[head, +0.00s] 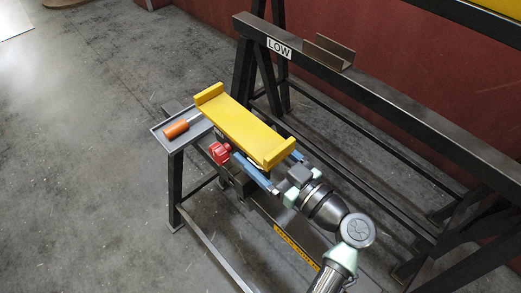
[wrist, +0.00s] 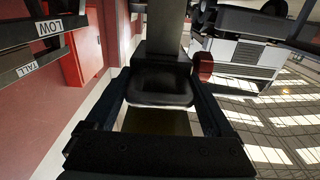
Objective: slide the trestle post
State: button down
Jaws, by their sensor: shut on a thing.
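The trestle post carries a yellow channel-shaped saddle (head: 240,128) with raised ends. In the head view the saddle hides most of the post. A red knob (head: 220,152) sits beside the post at the dark collar (head: 242,183). My gripper (head: 262,164) reaches in from the lower right beneath the saddle, its blue-lit fingers on either side of the post. In the wrist view the grey post (wrist: 165,30) stands ahead between the dark fingers (wrist: 160,85), with the red knob (wrist: 205,66) to its right. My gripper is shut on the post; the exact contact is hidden.
A grey tray (head: 160,131) with an orange-handled screwdriver (head: 177,129) is left of the saddle. A dark trestle beam (head: 380,105) labelled LOW (head: 279,47), bearing a metal channel (head: 320,52), runs behind. A TALL label (wrist: 26,69) shows in the wrist view. Open floor lies left.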

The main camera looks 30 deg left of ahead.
jog(key=shift+f, duration=0.75)
grip_release()
jog(key=shift+r, duration=0.2)
jog(key=v, duration=1.3)
